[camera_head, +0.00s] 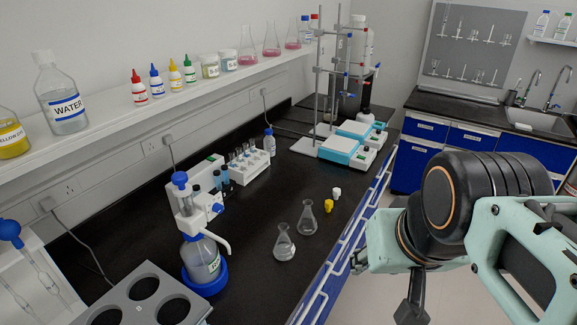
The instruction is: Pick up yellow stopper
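The yellow stopper (328,205) lies on the black bench top near its front edge, in the head view. A white stopper (336,193) sits just behind it. Two clear glass flasks stand left of and nearer than the yellow stopper, one closer (308,218) and one further forward (284,244). My gripper (359,262) is at the end of my pale green arm, right of the flasks and near the bench's front edge. It is apart from the yellow stopper. Its fingers are small and partly hidden by my arm, so their opening is unclear.
A bottle-top dispenser (199,255) in a blue base stands on the left, with a tube rack (249,167) behind it. Bench around the stoppers is clear.

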